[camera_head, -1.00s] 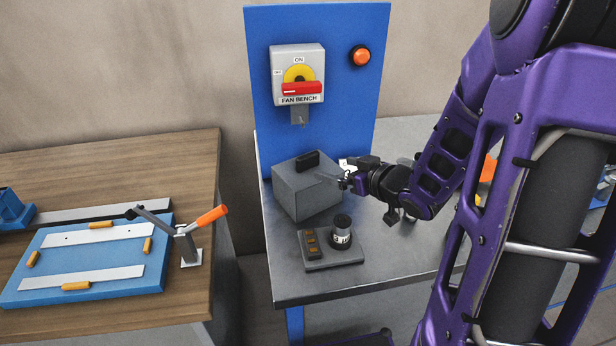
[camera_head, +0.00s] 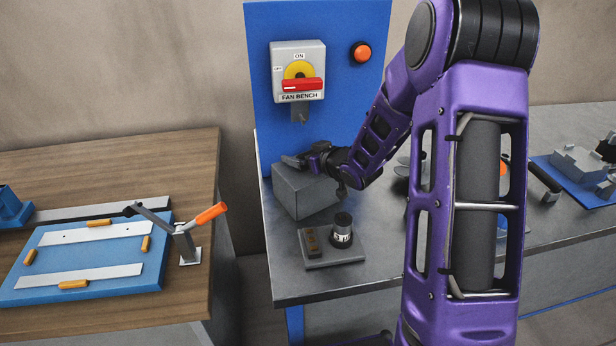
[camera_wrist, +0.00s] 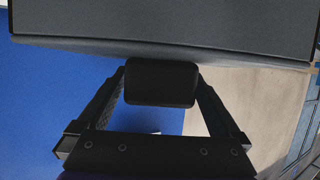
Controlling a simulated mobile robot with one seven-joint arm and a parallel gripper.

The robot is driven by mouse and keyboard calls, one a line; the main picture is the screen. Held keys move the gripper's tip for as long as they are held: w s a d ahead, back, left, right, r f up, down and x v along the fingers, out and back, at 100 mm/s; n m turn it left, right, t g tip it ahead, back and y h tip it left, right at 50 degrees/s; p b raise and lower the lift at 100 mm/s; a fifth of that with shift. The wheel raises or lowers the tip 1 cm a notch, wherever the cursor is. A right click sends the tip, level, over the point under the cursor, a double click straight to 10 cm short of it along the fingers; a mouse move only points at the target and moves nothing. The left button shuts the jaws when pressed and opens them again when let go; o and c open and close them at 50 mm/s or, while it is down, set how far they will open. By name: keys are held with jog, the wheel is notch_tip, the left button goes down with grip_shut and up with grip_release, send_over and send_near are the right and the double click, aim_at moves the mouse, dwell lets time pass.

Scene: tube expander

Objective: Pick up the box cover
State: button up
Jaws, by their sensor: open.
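The box cover (camera_head: 303,192) is a grey box-shaped cover on the metal bench, in front of the blue panel. My gripper (camera_head: 296,160) is at its top, where the black handle was visible earlier; in the head view the gripper hides the handle. In the wrist view the black handle (camera_wrist: 161,82) lies between the two open fingers, with the grey cover (camera_wrist: 165,28) beyond it. A finger appears close to each side of the handle; I cannot tell whether they touch it.
A small base (camera_head: 332,249) with a black-topped cylinder (camera_head: 342,230) stands just in front of the cover. The blue panel (camera_head: 345,110) with a red-handled switch (camera_head: 300,84) rises behind. A wooden table (camera_head: 190,160) with a blue fixture is at the left.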

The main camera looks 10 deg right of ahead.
jog(key=shift+w+a+f, duration=0.1)
jog(key=shift+w+f, duration=0.05)
jog(key=shift+w, duration=0.2)
jog(key=shift+c, duration=0.3)
grip_shut()
